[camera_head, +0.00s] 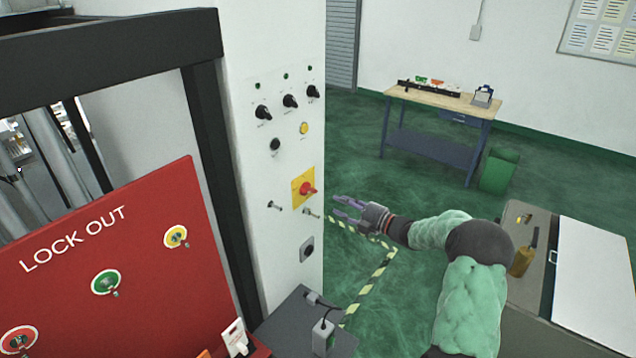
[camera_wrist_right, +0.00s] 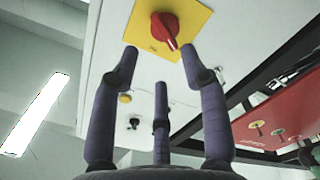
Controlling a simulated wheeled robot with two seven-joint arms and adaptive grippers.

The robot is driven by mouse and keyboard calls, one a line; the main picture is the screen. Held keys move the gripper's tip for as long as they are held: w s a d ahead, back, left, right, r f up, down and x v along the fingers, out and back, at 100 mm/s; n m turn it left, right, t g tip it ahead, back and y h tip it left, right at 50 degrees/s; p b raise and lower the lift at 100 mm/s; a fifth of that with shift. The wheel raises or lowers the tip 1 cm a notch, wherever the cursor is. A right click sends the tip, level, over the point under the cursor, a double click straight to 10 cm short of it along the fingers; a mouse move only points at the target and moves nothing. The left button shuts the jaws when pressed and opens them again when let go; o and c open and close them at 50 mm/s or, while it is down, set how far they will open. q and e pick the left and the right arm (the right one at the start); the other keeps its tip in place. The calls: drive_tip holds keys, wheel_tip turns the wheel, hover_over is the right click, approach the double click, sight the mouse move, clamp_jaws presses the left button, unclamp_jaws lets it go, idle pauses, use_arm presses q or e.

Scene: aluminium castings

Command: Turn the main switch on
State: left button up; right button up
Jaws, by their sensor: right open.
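The main switch is a red rotary knob (camera_head: 307,188) on a yellow plate (camera_head: 297,198), on the front of the white cabinet (camera_head: 283,150). In the right wrist view the red knob (camera_wrist_right: 165,27) and yellow plate (camera_wrist_right: 140,30) are ahead of the fingertips, near the top of the picture. My right gripper (camera_head: 340,205) is open and empty, just right of the switch in the head view. In the wrist view its fingers (camera_wrist_right: 160,65) are spread below the knob, and I see no clear contact. My left gripper is out of view.
Black knobs (camera_head: 290,101) and a yellow button (camera_head: 304,128) sit above the switch. Two keys or small levers (camera_head: 274,206) are below it. A red lockout board (camera_head: 110,270) stands at left. A dark box (camera_head: 305,325) is below. A workbench (camera_head: 440,100) is behind.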

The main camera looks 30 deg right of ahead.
sight(312, 191)
drive_tip(key=x, duration=0.2)
drive_tip(key=p+x, duration=0.1)
drive_tip(key=x, duration=0.1)
drive_tip(key=a+r+x, duration=0.1)
drive_tip(key=x, duration=0.1)
drive_tip(key=shift+w+a+p, duration=0.1)
drive_tip(key=shift+w+p, duration=0.05)
drive_tip(key=shift+p, duration=0.25)
drive_tip(key=shift+w+a+r, duration=0.15)
drive_tip(key=shift+w+a, duration=0.45)
drive_tip(key=shift+w, duration=0.15)
drive_tip(key=shift+w+a+p, duration=0.2)
drive_tip(key=shift+w+p, duration=0.1)
drive_tip(key=shift+w+d, duration=0.1)
drive_tip(key=shift+w, duration=0.35)
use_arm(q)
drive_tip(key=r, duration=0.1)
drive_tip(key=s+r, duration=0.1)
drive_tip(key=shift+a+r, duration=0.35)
use_arm(e)
drive_tip(key=shift+s, duration=0.1)
drive_tip(key=shift+c, duration=0.3)
clamp_jaws()
